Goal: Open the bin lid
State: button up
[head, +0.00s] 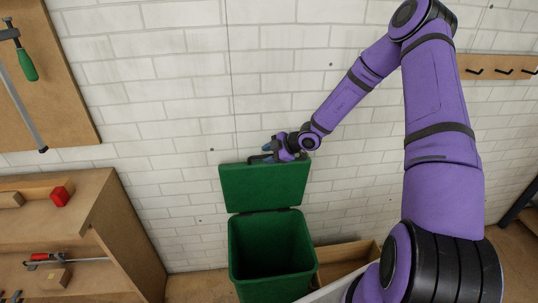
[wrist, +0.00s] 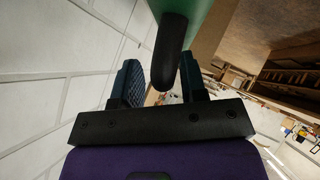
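The green bin (head: 270,258) stands against the white brick wall, and its mouth is uncovered. Its green lid (head: 262,186) is raised, standing nearly upright behind the opening. My gripper (head: 270,149) is at the lid's top edge, beside a dark handle (head: 258,158). In the wrist view, the black handle (wrist: 171,55) reaches between the two blue fingers of my gripper (wrist: 160,82). The fingers are apart, with a visible gap between the left finger and the handle. Whether the right finger touches the handle is unclear.
A wooden shelf unit (head: 125,235) with tools and small blocks stands left of the bin. An open cardboard box (head: 342,262) is close on the bin's right. A tool board (head: 45,80) and a hook rail (head: 490,68) hang on the wall.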

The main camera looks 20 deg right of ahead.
jog(key=v, duration=1)
jog(key=shift+s+d+r, duration=0.2)
jog(key=shift+s+r, duration=0.05)
jog(key=shift+r, duration=0.1)
